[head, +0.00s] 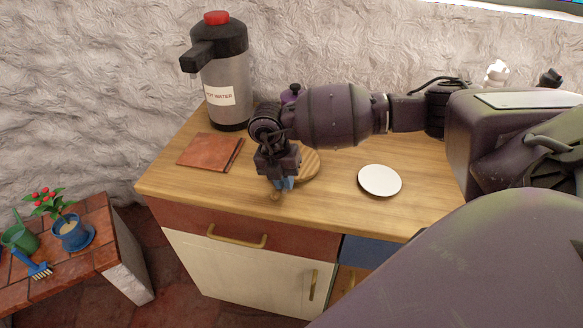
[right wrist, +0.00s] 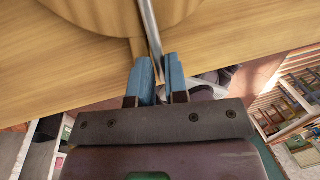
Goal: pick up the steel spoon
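The steel spoon (right wrist: 150,28) shows in the right wrist view as a thin shiny handle. It runs from the top edge down between my right gripper's (right wrist: 160,70) two blue fingertips. The fingers stand close together with the handle filling the narrow gap, so the gripper looks shut on it. In the head view my right gripper (head: 283,184) points down at the counter's front edge, by the round wooden board (head: 311,166), and hides the spoon. The spoon's other end is out of view. My left gripper is not in view.
The wooden counter (head: 215,190) also holds a white plate (head: 380,181) to the right, a reddish-brown square board (head: 207,150) and a hot water dispenser (head: 226,85) at the left. A low brick shelf (head: 98,222) with a potted plant stands further left.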

